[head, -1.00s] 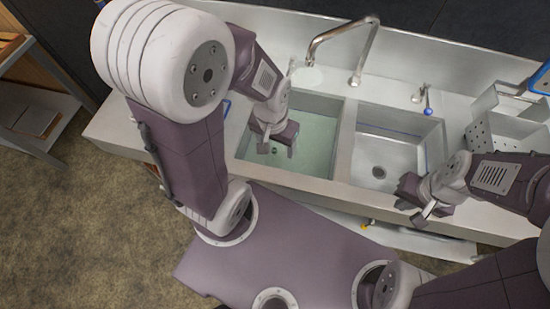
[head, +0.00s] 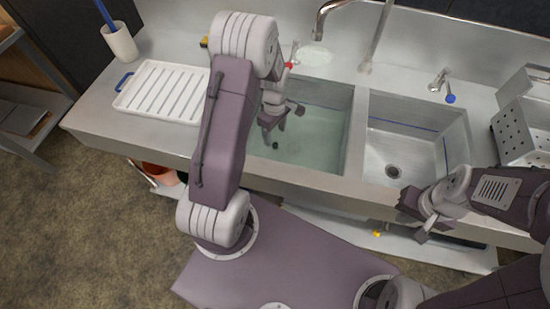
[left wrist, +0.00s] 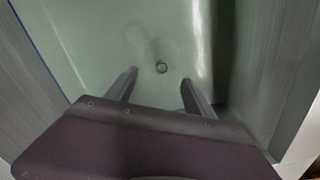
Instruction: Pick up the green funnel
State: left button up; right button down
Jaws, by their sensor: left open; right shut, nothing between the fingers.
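I cannot make out a green funnel in either view. My left gripper (head: 273,128) is over the left basin (head: 318,132), which holds pale green water. My right gripper (head: 422,222) is shut and empty at the front edge of the counter, below the right basin.
The right basin (head: 405,165) looks empty, with a drain. A white ribbed tray (head: 165,92) and a white cup (head: 120,42) with a blue-handled tool stand left. Faucets rise behind the basins. A perforated metal container (head: 522,130) stands right. An orange container (head: 160,174) sits below the counter.

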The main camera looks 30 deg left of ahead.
aim_at(275, 144)
pick_arm(q)
notch_tip(275, 144, down, 4)
jog(key=shift+d+r, duration=0.1)
jog(key=shift+r, duration=0.15)
jog(key=shift+f, duration=0.15)
jog(key=f, duration=0.4)
jog(key=shift+s+d+f, duration=0.15)
jog(key=shift+s+f, duration=0.05)
jog(key=shift+f, duration=0.05)
jog(key=shift+w+f, duration=0.1)
jog(key=shift+f, duration=0.25)
jog(key=shift+r, duration=0.1)
jog(key=c, duration=1.3)
grip_shut()
jog(key=shift+r, duration=0.1)
